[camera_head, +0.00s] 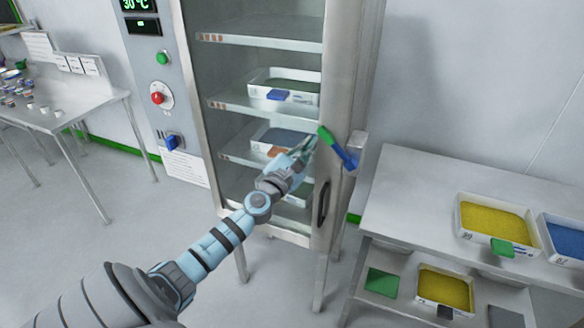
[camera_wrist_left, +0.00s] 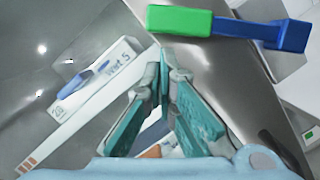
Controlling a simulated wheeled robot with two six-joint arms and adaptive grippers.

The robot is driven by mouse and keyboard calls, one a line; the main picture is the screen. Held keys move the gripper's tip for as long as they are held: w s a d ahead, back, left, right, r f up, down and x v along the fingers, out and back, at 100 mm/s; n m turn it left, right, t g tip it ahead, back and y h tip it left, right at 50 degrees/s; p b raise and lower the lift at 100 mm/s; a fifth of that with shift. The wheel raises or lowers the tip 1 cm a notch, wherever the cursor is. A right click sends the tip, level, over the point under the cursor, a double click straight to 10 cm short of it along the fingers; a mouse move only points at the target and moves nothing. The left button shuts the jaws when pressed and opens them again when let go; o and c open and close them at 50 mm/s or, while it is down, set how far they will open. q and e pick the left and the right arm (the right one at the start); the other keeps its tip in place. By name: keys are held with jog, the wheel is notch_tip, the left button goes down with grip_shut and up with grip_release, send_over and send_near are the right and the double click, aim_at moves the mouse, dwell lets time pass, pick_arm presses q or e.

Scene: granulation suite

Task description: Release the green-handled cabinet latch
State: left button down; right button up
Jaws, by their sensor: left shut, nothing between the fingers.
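The cabinet latch has a green handle (camera_head: 325,135) on a blue lever (camera_head: 344,155), tilted across the steel door edge of the cabinet (camera_head: 350,60). In the left wrist view the green handle (camera_wrist_left: 180,20) lies across the top, with the blue part (camera_wrist_left: 262,32) to its right. My left gripper (camera_head: 309,144) is shut and empty, just left of the green handle in the head view. In the wrist view its closed fingertips (camera_wrist_left: 168,62) point at the handle from below, with a small gap in the picture. My right gripper is in neither view.
A dark door handle (camera_head: 323,203) is below the latch. Trays such as this white one (camera_head: 262,77) stand on shelves behind the glass. A steel table (camera_head: 420,195) with yellow and blue trays is at right; another table (camera_head: 60,115) is at left.

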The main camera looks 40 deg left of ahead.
pick_arm(q)
jog(key=a+f+b+v, duration=0.2)
jog(key=v, duration=0.8)
jog(key=shift+s+b, duration=0.35)
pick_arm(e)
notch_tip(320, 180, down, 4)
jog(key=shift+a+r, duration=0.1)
pick_arm(q)
jog(key=shift+s+f+m+p, duration=0.25)
jog(key=shift+f+m+p, duration=0.1)
jog(key=shift+m, duration=0.25)
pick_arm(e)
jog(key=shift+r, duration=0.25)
